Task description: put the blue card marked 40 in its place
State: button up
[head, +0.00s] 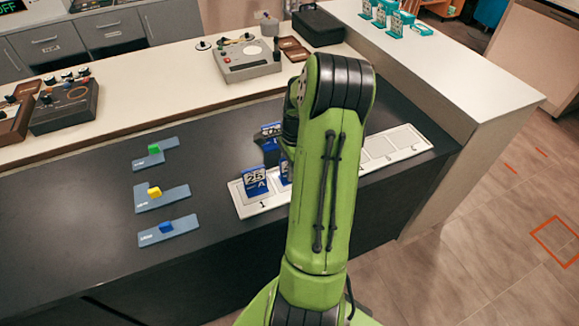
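A white numbered tray (262,206) lies on the dark counter, partly behind my green arm. A blue card marked 25 A (256,179) stands at its slot 1. A second blue card (285,172) stands just right of it, mostly hidden by my arm, its number not readable. Another blue card-like piece (270,131) is behind the tray, also partly hidden; I cannot tell what it is marked or whether it is held. No card readable as 40 shows. The tray's right-hand slots that show look empty.
Left on the dark counter lie blue-grey plates with a green block (154,149), a yellow block (154,192) and a blue block (165,227). A control box (247,62) and a black case (318,27) stand on the pale rear counter. Teal card holders (396,24) stand upper right.

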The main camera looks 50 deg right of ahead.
jog(key=shift+o, duration=0.4)
jog(key=r+p, duration=0.1)
jog(key=r, duration=0.3)
jog(key=d+r+p, duration=0.1)
jog(key=r, duration=0.3)
jog(key=r+p, duration=0.1)
jog(key=r, duration=0.3)
jog(key=shift+s+d+r+p, duration=0.15)
jog(key=shift+s+r+p, duration=0.05)
jog(key=shift+s+p, duration=0.2)
jog(key=w+a+r+n+h, duration=0.1)
jog(key=a+r+n, duration=0.25)
jog(key=a, duration=0.25)
jog(key=w+a+r+n+t+h, duration=0.1)
jog(key=a+r+n, duration=0.25)
jog(key=a, duration=0.25)
jog(key=a+r+n+h, duration=0.1)
jog(key=a+r+n, duration=0.25)
jog(key=a, duration=0.25)
jog(key=s+a+n+t+y, duration=0.1)
jog(key=s+a+n+t, duration=0.2)
jog(key=s+a+n, duration=0.7)
jog(key=a+n, duration=0.3)
jog(key=a, duration=0.1)
jog(key=shift+r+n+t+y, duration=0.2)
jog(key=shift+n+t+y, duration=0.15)
jog(key=shift+t+y, duration=0.05)
